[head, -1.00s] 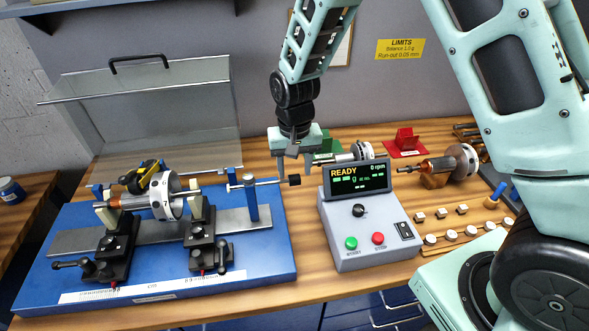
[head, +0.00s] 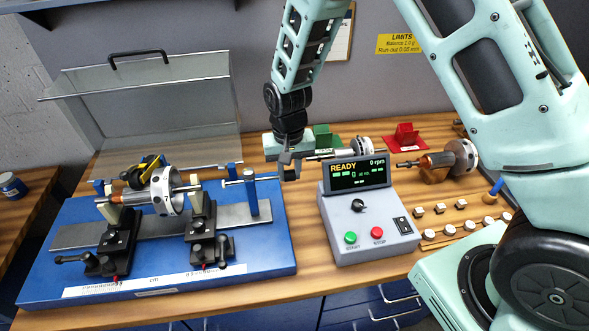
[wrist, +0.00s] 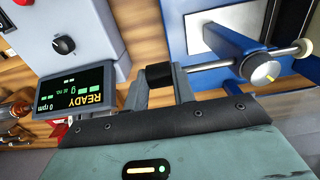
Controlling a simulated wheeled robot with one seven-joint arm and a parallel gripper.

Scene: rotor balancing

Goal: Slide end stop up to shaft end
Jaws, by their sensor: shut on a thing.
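The end stop is a thin metal rod (head: 232,184) running through a blue post (head: 251,195) on the right of the blue balancing stand. Its black end knob (wrist: 159,75) sits between my fingers in the wrist view. My gripper (head: 290,173) is shut on this knob, at the rod's right end. The rotor (head: 163,193) rests on two black supports, and its shaft end (head: 196,187) points right toward the rod's tip. A visible gap separates the tip from the shaft end. The post's clamp knob (wrist: 265,73) shows in the wrist view.
The control box (head: 367,222) with a READY screen stands close to the right of my gripper. A clear hinged guard (head: 150,110) is raised behind the stand. Another rotor (head: 460,157) and several small weights (head: 450,231) lie at the right.

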